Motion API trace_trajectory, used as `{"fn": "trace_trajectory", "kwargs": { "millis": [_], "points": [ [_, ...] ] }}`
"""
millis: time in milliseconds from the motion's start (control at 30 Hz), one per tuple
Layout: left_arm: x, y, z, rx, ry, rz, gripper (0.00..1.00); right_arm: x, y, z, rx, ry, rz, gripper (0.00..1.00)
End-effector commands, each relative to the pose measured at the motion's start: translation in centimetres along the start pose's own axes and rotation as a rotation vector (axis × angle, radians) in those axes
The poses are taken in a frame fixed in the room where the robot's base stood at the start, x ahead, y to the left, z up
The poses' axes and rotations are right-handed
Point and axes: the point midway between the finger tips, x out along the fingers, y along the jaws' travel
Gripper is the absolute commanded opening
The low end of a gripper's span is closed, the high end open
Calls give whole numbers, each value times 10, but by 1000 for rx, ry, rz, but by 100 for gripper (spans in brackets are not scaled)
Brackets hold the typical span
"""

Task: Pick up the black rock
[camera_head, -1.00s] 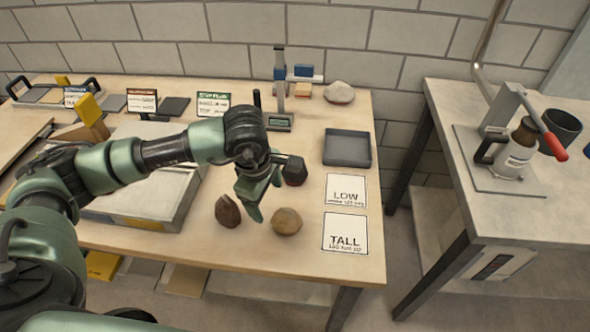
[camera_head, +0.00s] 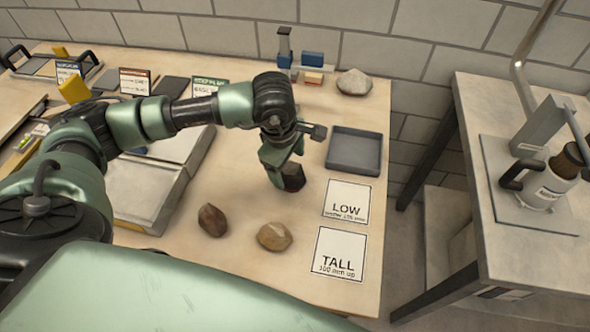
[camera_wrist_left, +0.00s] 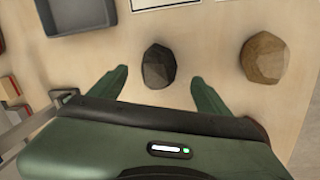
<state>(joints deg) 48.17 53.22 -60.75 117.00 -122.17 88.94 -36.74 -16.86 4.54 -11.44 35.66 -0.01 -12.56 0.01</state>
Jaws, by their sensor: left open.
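The black rock (camera_head: 292,177) is a dark faceted lump on the wooden table, partly hidden behind my left gripper (camera_head: 281,172) in the head view. In the left wrist view the black rock (camera_wrist_left: 159,67) lies in line with the gap between the open green fingers of my left gripper (camera_wrist_left: 161,80), with clear space on both sides. I cannot tell whether the fingertips are at its height. Nothing is held. My right gripper is not in view.
A reddish-brown rock (camera_head: 212,220) and a tan-brown rock (camera_head: 274,237) lie in front of it. A grey tray (camera_head: 354,168) and the LOW card (camera_head: 347,197) and TALL card (camera_head: 339,252) are to the right. A pale rock (camera_head: 354,82) sits at the back.

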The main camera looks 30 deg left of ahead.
Motion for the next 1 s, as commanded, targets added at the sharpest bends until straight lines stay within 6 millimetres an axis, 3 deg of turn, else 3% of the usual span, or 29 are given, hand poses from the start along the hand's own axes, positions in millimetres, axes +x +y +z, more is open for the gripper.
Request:
{"fn": "trace_trajectory", "kwargs": {
  "millis": [200,433,733,767,1000],
  "points": [
    [24,0,-1,-1,1,-5,78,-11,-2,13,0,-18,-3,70],
    [58,2,-1,0,0,-3,78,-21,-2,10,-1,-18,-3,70],
    [65,2,-1,1,0,1,78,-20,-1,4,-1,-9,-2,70],
    [65,2,-1,1,0,1,72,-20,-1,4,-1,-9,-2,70],
    [65,2,-1,1,0,1,5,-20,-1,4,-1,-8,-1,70]
  ]
}}
